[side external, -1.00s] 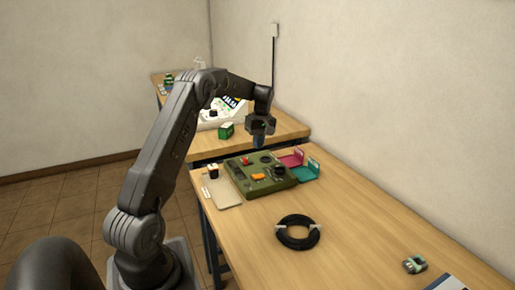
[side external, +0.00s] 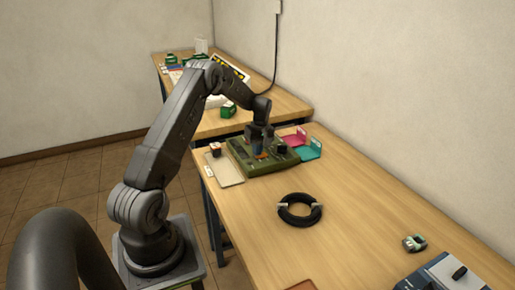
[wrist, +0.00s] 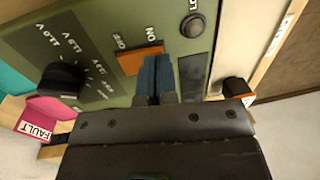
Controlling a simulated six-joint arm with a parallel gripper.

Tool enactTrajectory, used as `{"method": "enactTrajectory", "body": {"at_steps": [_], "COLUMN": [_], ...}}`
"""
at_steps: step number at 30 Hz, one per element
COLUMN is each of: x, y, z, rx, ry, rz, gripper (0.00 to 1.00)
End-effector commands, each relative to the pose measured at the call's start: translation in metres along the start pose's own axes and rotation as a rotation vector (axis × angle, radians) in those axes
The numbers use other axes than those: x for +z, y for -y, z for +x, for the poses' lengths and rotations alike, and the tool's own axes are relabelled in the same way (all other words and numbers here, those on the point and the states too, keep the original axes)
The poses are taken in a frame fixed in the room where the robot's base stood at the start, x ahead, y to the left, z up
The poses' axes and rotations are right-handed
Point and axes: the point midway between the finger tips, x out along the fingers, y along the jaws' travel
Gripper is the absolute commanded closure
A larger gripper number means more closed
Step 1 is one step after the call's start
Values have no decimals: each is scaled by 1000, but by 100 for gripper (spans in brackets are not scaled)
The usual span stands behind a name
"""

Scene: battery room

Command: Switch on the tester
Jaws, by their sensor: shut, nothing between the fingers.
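The green tester (side external: 276,168) lies on the near wooden table. In the wrist view its panel (wrist: 105,20) fills the upper part. An orange rocker switch (wrist: 138,60) sits on it, with OFF lettered by its left end and ON by its right end. My gripper (wrist: 154,62) is shut and empty, its blue fingertips at the ON end of the switch. I cannot tell whether they touch it or which way the rocker is tilted. In the side view my gripper (side external: 259,151) is low over the tester and partly hides the switch.
The panel carries a black knob (wrist: 62,80), a round LOAD part (wrist: 194,25) and a dark window (wrist: 193,73). A pink FAULT tray (wrist: 45,108) and teal tray (side external: 308,151) stand beside it. A pale board (side external: 226,171) and cable coil (side external: 300,211) lie nearby.

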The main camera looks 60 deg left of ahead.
Motion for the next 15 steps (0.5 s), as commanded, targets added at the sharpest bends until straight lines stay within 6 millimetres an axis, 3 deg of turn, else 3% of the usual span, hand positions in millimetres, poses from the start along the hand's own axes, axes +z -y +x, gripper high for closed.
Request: {"method": "enactTrajectory", "body": {"at_steps": [15], "x": [0], "y": [0], "z": [5], "rx": [-2], "ry": [0], "rz": [0], "gripper": [100]}}
